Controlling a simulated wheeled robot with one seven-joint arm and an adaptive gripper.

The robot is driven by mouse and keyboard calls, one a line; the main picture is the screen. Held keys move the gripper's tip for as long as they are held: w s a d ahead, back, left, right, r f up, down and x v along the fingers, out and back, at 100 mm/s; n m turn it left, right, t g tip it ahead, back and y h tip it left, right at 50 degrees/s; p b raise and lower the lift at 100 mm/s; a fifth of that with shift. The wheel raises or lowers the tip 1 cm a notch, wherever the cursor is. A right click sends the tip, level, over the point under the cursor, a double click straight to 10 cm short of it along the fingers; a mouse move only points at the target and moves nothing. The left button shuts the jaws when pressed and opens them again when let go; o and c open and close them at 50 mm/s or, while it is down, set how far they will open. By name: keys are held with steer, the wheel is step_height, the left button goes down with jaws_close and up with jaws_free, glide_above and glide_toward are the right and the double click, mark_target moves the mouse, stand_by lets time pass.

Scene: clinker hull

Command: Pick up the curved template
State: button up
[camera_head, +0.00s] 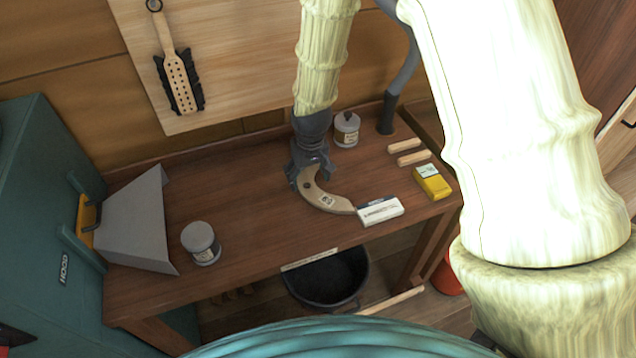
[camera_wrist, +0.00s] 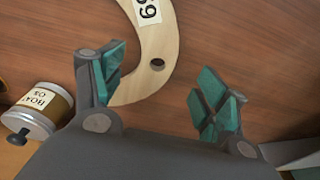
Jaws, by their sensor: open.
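The curved template (camera_head: 322,199) is a pale wooden arc with a hole and a small white label. It lies flat on the brown workbench (camera_head: 250,207), right of the middle. My gripper (camera_head: 309,171) is over its hole end in the head view and partly hides that end. In the wrist view the template (camera_wrist: 152,48) curves down from the top towards the gap between the teal fingertips. My gripper (camera_wrist: 160,92) is open there, with one finger at each side and nothing clamped. The left fingertip appears close to the template's end; whether they touch I cannot tell.
A white box (camera_head: 379,210) stands at the template's far tip. A lidded tin (camera_head: 346,129) is behind my gripper, and another tin (camera_head: 201,243) is at the left. A yellow box (camera_head: 432,181) and wooden pieces (camera_head: 408,152) lie right. A grey sheet-metal piece (camera_head: 145,220) is at the left.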

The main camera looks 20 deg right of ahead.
mark_target(308, 188)
steer(key=shift+w+d+f+p, duration=0.15)
steer(key=shift+w+f+p, duration=0.2)
steer(key=shift+f, duration=0.25)
steer(key=shift+w+d+f+p, duration=0.1)
steer(key=shift+w+f+p, duration=0.1)
steer(key=shift+f+p, duration=0.3)
steer(key=shift+w+f+p, duration=0.15)
steer(key=shift+f+p, duration=0.05)
steer(key=shift+f, duration=0.5)
steer(key=shift+w+f+p, duration=0.1)
steer(key=shift+f+p, duration=0.05)
steer(key=shift+f, duration=0.55)
steer(key=c, duration=1.2)
